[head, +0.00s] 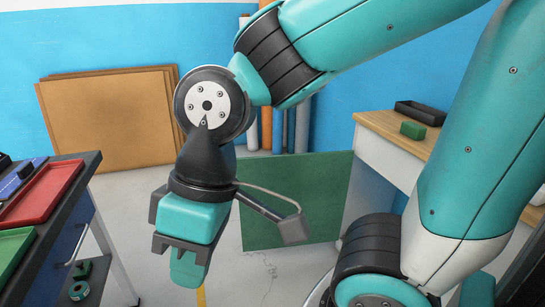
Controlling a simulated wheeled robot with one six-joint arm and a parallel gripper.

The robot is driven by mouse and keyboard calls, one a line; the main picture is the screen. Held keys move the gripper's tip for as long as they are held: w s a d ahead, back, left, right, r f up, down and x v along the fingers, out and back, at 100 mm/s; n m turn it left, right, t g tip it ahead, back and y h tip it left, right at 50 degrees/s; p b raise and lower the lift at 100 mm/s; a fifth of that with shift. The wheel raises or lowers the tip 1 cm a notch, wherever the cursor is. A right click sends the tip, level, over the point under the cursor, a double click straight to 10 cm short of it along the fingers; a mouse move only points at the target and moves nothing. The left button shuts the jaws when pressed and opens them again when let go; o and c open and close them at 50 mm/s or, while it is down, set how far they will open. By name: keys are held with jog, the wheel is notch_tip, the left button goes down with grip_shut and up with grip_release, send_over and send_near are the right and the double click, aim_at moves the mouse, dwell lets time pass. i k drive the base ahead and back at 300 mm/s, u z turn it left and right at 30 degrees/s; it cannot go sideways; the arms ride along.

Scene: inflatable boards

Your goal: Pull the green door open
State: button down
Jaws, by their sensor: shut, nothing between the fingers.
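The green door (300,190) is a flat dark green panel standing upright in the middle of the head view. Its right edge meets the pale side of a wood-topped bench (376,180), and the panel reaches out to the left from there. No handle shows on the visible face; part of it is hidden behind my wrist and its bracket. My gripper (188,268) points down at the lower left of the door, in front of it in the picture. Its fingers are together with nothing between them. I cannot tell whether it touches the door, but it looks apart from it.
A dark cart (85,215) with a red tray (42,190) and a green tray (12,250) stands at the left. Brown boards (110,115) lean on the blue wall. The bench top holds a green block (413,130) and a black tray (420,112). Pale floor is open between.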

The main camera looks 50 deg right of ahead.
aim_at(319, 182)
jog(key=z, duration=0.1)
jog(key=k, duration=0.3)
jog(key=z, duration=1)
jog(key=i, duration=2.35)
